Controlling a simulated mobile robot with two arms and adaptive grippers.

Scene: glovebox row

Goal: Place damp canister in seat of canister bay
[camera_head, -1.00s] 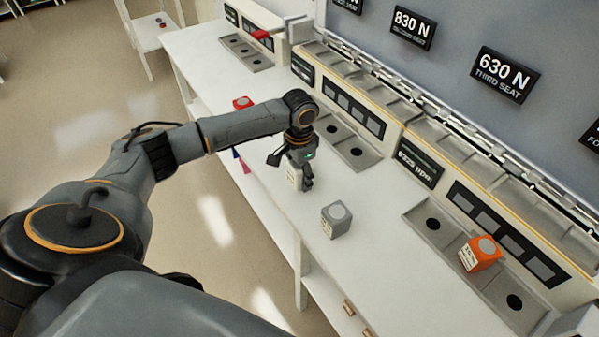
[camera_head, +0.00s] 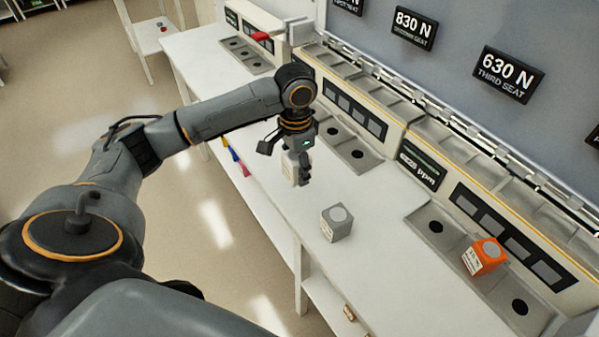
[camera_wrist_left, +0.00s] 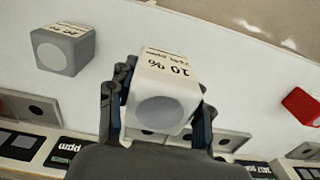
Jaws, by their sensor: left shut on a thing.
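My left gripper (camera_head: 298,170) is shut on a white canister (camera_head: 289,170) and holds it over the white bench. In the left wrist view, this canister (camera_wrist_left: 163,98) sits between the fingers. It has a grey round top and a label reading "10 %". No label reading "damp" is legible. The middle bay tray (camera_head: 372,159) with dark round seats lies just right of the gripper. The right bay tray (camera_head: 418,217) has an orange canister (camera_head: 486,256) in its middle, with dark seats on either side. My right gripper is not in view.
A grey canister (camera_head: 337,222) stands on the bench, nearer than the gripper; it also shows in the left wrist view (camera_wrist_left: 63,48). A red canister (camera_wrist_left: 302,105) shows at that view's right. Display panels (camera_head: 422,164) back the trays. Bare bench (camera_head: 385,262) lies in front.

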